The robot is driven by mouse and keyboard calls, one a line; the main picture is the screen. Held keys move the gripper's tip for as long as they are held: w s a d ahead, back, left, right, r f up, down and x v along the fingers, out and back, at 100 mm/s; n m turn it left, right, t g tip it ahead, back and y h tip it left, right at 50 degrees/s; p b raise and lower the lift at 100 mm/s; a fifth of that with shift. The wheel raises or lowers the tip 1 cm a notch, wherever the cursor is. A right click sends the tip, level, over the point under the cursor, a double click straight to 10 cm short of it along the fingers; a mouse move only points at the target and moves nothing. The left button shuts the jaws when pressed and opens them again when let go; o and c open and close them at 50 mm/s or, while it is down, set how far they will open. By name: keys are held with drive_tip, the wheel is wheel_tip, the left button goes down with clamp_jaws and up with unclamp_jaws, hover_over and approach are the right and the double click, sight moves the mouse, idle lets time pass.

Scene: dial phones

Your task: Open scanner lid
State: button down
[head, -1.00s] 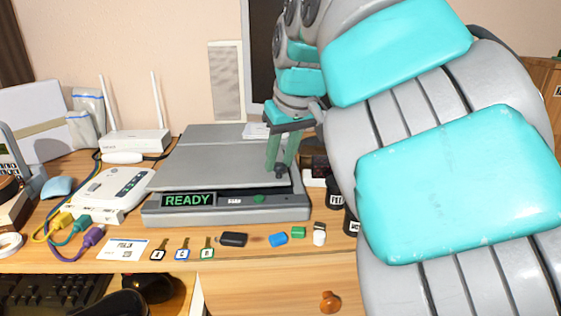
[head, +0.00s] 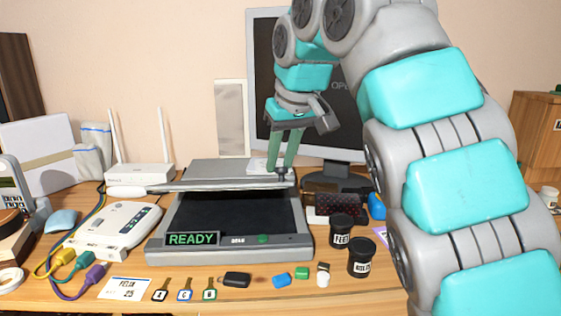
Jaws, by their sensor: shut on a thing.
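The flatbed scanner (head: 163,248) sits in the middle of the desk, with a green READY display on its front panel. Its grey lid (head: 220,185) is raised at the front and seen nearly edge-on. The dark scanning bed (head: 230,216) shows beneath it. My gripper (head: 283,168) is at the right part of the lid's front edge, with its green fingers pointing down and shut on a small dark piece at that edge, apparently the lid's handle. The fingertips are small in view, so the exact contact is hard to see.
A white router (head: 140,176) and a white box with cables (head: 117,230) stand left of the scanner. Black jars (head: 361,258) stand to the right. Key tags and small blocks (head: 281,280) lie in front. A monitor (head: 262,100) stands behind my arm.

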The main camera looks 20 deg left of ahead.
drive_tip(key=shift+w+d, duration=0.1)
drive_tip(key=shift+w, duration=0.1)
drive_tip(key=c, duration=0.6)
unclamp_jaws()
drive_tip(key=shift+d, duration=0.1)
drive_tip(key=shift+s+f, duration=0.15)
